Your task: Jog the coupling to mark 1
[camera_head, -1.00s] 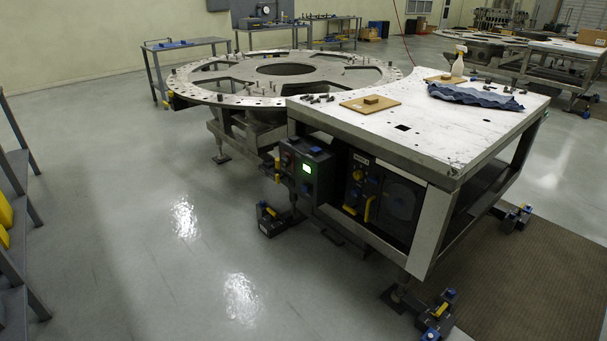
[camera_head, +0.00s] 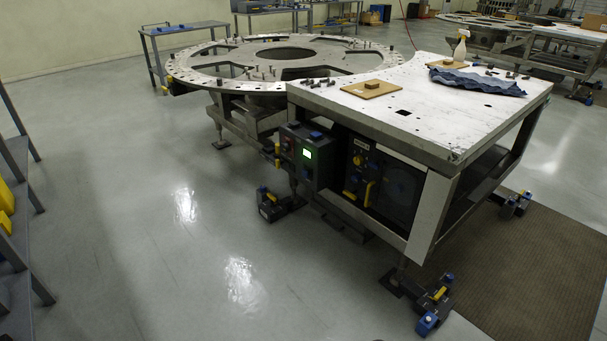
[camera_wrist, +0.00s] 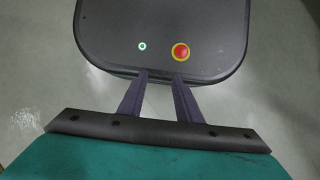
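The turret plate (camera_head: 215,75), a large grey ring with spokes and holes, lies level on a stand behind the white-topped table (camera_head: 440,115). I cannot pick out the coupling or mark 1 at this size. My gripper (camera_wrist: 160,76) shows in the wrist view with its two dark fingers apart and nothing between them. It is outside the head view.
Brown boards (camera_head: 371,90), a blue cloth (camera_head: 477,82) and a spray bottle (camera_head: 460,46) are on the table. Feet with blue and yellow parts (camera_head: 434,308) stick out at floor level. Grey shelving (camera_head: 18,220) stands at the left. The floor between is clear.

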